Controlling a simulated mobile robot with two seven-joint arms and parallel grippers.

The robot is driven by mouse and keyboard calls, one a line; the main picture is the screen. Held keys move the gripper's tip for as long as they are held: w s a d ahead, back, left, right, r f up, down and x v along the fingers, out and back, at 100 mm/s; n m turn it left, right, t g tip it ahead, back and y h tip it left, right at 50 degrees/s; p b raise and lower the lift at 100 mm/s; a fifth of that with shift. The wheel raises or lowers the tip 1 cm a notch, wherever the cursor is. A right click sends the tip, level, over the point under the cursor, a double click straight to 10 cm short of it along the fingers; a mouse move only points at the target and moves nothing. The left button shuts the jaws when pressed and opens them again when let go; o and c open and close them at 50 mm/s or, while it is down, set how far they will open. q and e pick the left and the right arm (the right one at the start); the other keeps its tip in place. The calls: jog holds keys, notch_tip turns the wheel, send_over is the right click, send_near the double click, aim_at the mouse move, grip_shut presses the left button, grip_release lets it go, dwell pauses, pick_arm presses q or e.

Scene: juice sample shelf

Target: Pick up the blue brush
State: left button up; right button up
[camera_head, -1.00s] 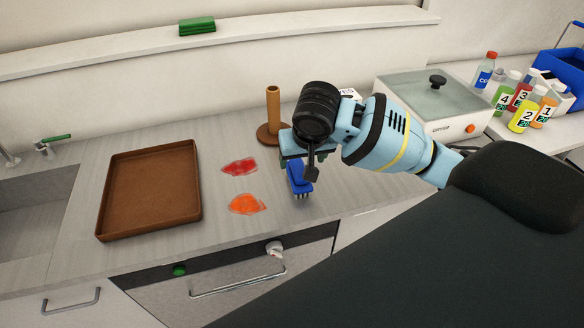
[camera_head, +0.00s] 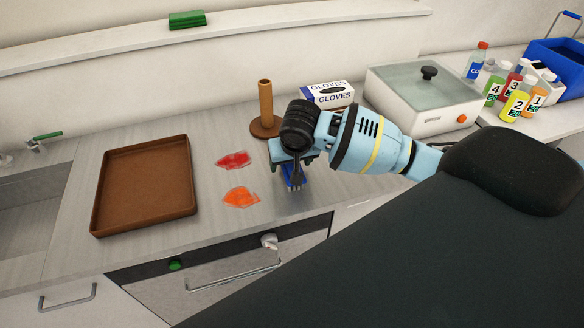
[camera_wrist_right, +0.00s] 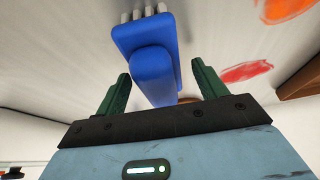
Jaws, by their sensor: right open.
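The blue brush (camera_head: 292,178) lies on the grey counter, mostly hidden under my right gripper (camera_head: 291,172) in the head view. In the right wrist view the blue brush (camera_wrist_right: 148,62) shows its handle and, at the top edge, light bristles. My right gripper (camera_wrist_right: 158,88) is open. Its two green fingers stand on either side of the near end of the brush handle, with gaps between fingers and handle. My left gripper is not in view.
A red spill (camera_head: 233,160) and an orange spill (camera_head: 240,197) lie left of the brush. A brown tray (camera_head: 103,212) is farther left. A brown post on a round base (camera_head: 265,104) and a gloves box (camera_head: 327,95) stand behind. The counter's front edge is close.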

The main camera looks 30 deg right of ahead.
jog(key=c, duration=1.1)
jog(key=shift+r, duration=0.1)
jog(key=shift+r, duration=0.6)
notch_tip(320, 180, up, 2)
jog(key=shift+r, duration=0.25)
jog(key=s+a, duration=0.2)
jog(key=a, duration=0.3)
jog(key=s+a, duration=0.2)
jog(key=a, duration=0.3)
jog(key=s+a+r, duration=0.1)
jog(key=s+a, duration=0.1)
jog(key=a, duration=0.2)
jog(key=shift+s+a, duration=0.15)
jog(key=shift+a, duration=0.25)
